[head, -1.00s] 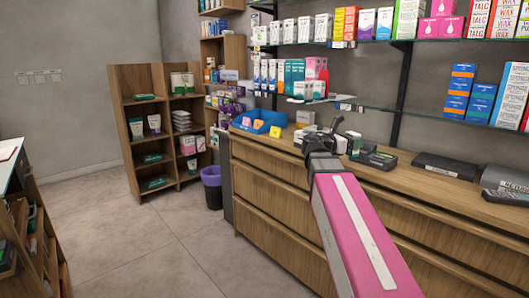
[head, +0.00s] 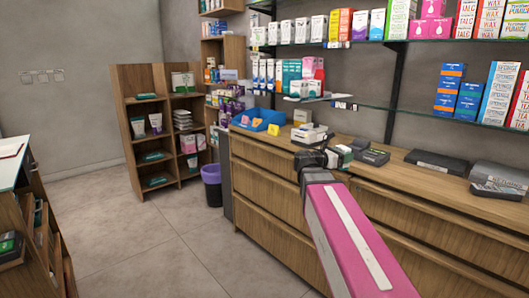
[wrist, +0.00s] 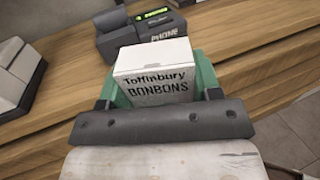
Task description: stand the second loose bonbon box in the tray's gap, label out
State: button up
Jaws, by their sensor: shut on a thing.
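The white bonbon box (wrist: 154,76), lettered "Toffinbury BONBONS", is between the green fingers of my gripper (wrist: 155,88) in the wrist view. The gripper is shut on it and the lettered face is toward the wrist camera. In the head view my gripper (head: 339,156) is at the counter's front edge, with a small white and green patch showing at its end. A blue tray (head: 240,122) with yellow and pink tags stands at the counter's far left end. I cannot make out a gap inside it.
A dark phone device (wrist: 140,32) is beyond the box on the wooden counter (head: 395,172). A white device (head: 309,134) stands between the blue tray and my gripper. Grey devices (head: 435,162) lie to the right. Glass shelves (head: 385,108) hang above. The floor at left is clear.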

jog(key=s+a+f+n+t+y, duration=0.1)
jog(key=s+a+f+t, duration=0.1)
jog(key=a+f, duration=0.3)
jog(key=s+a+f+n+t+y, duration=0.1)
jog(key=a+f, duration=0.4)
jog(key=f, duration=0.8)
jog(key=shift+s+a+n+t+y, duration=0.3)
jog(key=shift+s+a+n+t, duration=0.1)
jog(key=shift+n, duration=0.1)
jog(key=shift+w, duration=0.2)
